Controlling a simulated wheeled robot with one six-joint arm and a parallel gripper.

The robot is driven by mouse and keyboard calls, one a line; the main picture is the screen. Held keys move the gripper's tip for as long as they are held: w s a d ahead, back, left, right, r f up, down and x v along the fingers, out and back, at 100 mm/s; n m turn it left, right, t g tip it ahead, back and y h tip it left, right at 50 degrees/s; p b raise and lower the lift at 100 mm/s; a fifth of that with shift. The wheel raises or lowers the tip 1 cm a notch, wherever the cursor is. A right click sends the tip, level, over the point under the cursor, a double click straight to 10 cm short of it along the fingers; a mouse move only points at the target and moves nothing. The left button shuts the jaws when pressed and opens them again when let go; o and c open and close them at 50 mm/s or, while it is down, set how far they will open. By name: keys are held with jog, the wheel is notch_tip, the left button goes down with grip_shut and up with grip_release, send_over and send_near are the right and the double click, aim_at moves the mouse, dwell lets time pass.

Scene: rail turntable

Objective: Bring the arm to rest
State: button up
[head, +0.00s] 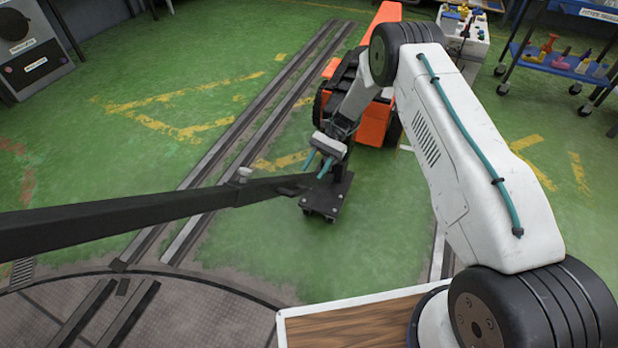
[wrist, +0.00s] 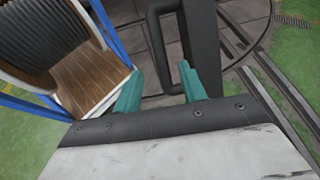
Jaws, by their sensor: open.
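My gripper (head: 317,165) is at the end of my white arm, which reaches forward and bends down near the middle of the head view. Its teal fingers are apart in the wrist view (wrist: 163,84), with nothing gripped between them. A long dark bar (head: 130,216) comes in from the left and ends by my gripper. In the wrist view the bar (wrist: 202,40) and a dark handle loop (wrist: 158,50) lie just beyond and between the fingertips. I cannot tell whether the fingers touch the handle.
The turntable (head: 200,315) lies at lower left, with rails (head: 240,120) running away from it. A black wheeled block (head: 327,197) stands below the gripper. An orange-and-black machine (head: 372,115) is behind the arm. A blue cart (head: 565,65) is at upper right.

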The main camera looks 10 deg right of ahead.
jog(key=shift+w+d+r, duration=0.15)
jog(key=shift+w+d, duration=0.15)
